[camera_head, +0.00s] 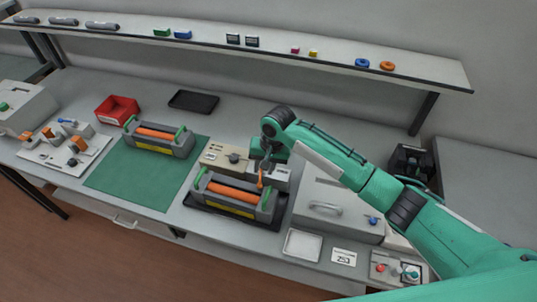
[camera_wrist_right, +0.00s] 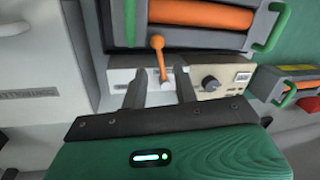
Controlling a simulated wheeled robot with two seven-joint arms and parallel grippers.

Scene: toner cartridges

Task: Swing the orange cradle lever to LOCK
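In the right wrist view the lever (camera_wrist_right: 158,50) has a round knob and rises from a slot in a pale block (camera_wrist_right: 122,78). My right gripper (camera_wrist_right: 161,82) is open, with its two dark fingers either side of the lever's line. The lever shows beyond the fingertips; I cannot tell whether they touch. In the head view the right gripper (camera_head: 266,163) is over the block and partly hides it. Lever markings are unreadable. My left gripper is out of view.
A beige box with a dark knob (camera_head: 233,158) stands just left of the lever block. A grey case with a handle (camera_head: 325,209) is close on the right. Another cartridge (camera_head: 155,133) lies on a green mat (camera_head: 120,180). A shelf (camera_head: 300,50) runs behind.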

